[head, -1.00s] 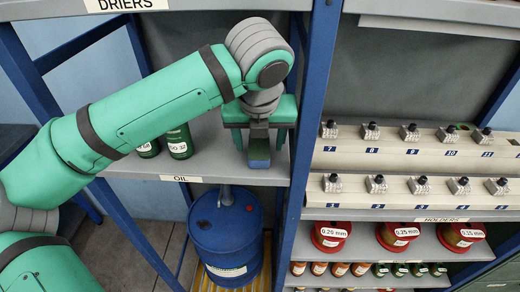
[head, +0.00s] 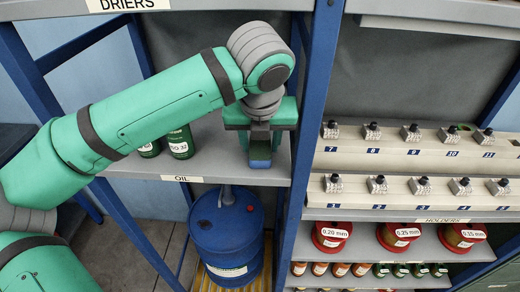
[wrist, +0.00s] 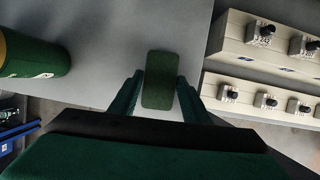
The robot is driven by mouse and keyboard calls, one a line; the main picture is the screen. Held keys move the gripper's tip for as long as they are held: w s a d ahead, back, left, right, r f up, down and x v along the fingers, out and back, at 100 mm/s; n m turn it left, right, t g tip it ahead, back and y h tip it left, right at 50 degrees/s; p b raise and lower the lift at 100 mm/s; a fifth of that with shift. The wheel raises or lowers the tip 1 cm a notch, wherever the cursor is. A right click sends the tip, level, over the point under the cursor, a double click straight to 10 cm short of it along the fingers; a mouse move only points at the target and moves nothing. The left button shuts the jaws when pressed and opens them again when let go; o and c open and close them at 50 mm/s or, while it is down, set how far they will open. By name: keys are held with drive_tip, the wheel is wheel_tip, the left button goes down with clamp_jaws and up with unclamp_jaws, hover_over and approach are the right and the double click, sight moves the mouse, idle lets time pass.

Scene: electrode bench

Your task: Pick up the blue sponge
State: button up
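The blue sponge (head: 260,163) lies on the grey shelf (head: 215,148) near its front edge, blue below with a darker top. In the wrist view the sponge (wrist: 160,80) shows its dark green upper face. My gripper (head: 260,142) points down over the sponge, one finger on each side. The sponge appears to be still resting on the shelf. My wrist hides its back part in the head view.
Green cans (head: 180,142) stand left on the same shelf. A blue upright (head: 312,110) is close on the right, with racks of electrode holders (head: 395,143) beyond it. A blue drum (head: 230,240) stands below. An upper shelf (head: 225,5) is overhead.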

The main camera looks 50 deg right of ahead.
drive_tip(key=c, duration=0.5)
drive_tip(key=shift+r, duration=0.45)
drive_tip(key=s+a+r, duration=0.1)
drive_tip(key=s+a, duration=1.1)
drive_tip(key=a, duration=0.1)
drive_tip(key=shift+a, duration=0.25)
drive_tip(key=o, duration=0.4)
drive_tip(key=c, duration=0.3)
